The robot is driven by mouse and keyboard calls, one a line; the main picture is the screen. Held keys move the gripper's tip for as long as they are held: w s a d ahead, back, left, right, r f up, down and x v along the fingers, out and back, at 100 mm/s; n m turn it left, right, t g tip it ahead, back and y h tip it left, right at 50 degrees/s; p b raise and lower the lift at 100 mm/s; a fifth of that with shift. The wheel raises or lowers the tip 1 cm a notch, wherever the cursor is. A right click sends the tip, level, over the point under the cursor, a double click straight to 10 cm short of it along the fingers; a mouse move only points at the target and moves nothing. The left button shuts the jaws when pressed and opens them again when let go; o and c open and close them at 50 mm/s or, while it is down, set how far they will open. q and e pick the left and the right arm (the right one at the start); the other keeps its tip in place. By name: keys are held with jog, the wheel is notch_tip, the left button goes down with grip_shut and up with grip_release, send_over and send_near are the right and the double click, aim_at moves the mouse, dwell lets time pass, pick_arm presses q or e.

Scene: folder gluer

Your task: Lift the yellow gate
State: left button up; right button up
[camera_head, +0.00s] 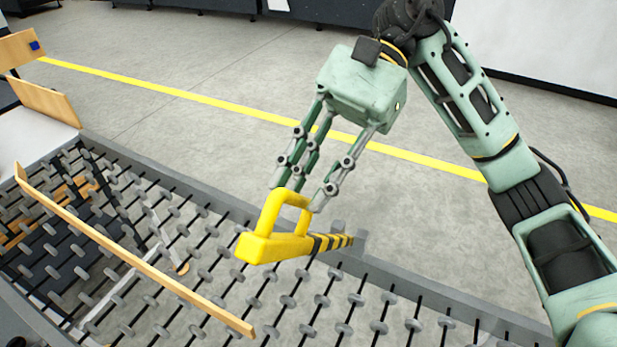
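The yellow gate (272,248) is a yellow bar with black stripes toward its far end and a raised loop handle. It lies over the near side of the roller conveyor's far rail, close to level. My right gripper (297,197) points down from above at the handle. Its fingers are spread apart, with the fingertips at the top of the handle, one to each side. I cannot tell whether they touch it. My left gripper is out of view.
The conveyor (440,300) has many small grey rollers and a grey side rail. A long wooden strip (130,258) lies across it at the left. Wooden panels (45,100) stand at the far left. Open grey floor with a yellow line (190,95) lies beyond.

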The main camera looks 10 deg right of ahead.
jog(key=v, duration=1.2)
dwell(0.3)
jog(key=shift+a, duration=0.1)
